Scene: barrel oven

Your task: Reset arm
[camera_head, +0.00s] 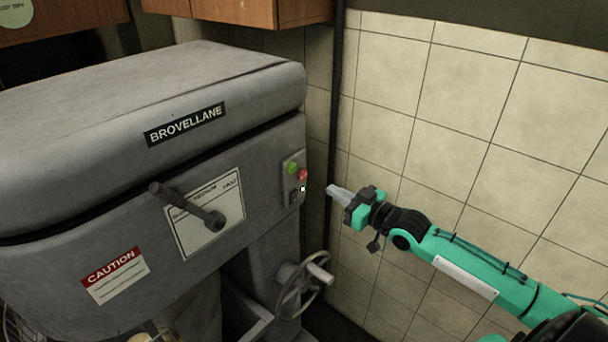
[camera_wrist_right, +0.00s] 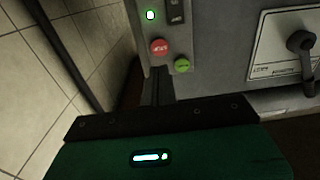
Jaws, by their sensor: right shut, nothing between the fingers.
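My right arm (camera_head: 470,272) is green and black and comes in from the lower right in the head view. My right gripper (camera_head: 331,189) is shut and empty, a short way to the right of the machine's control panel (camera_head: 294,178). The panel carries a green button (camera_head: 292,168) and a red button (camera_head: 302,175). In the right wrist view the red button (camera_wrist_right: 160,46) and green button (camera_wrist_right: 182,65) show beyond the gripper body, beside a lit green light (camera_wrist_right: 150,15). I see a gap between the fingertips and the panel in the head view. My left gripper is not in view.
A large grey machine (camera_head: 90,190) labelled BROVELLANE fills the left, with a lever (camera_head: 186,206) and a handwheel (camera_head: 303,284) sticking out. A tiled wall (camera_head: 470,110) stands behind my right arm. Wooden cabinets (camera_head: 245,12) hang above.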

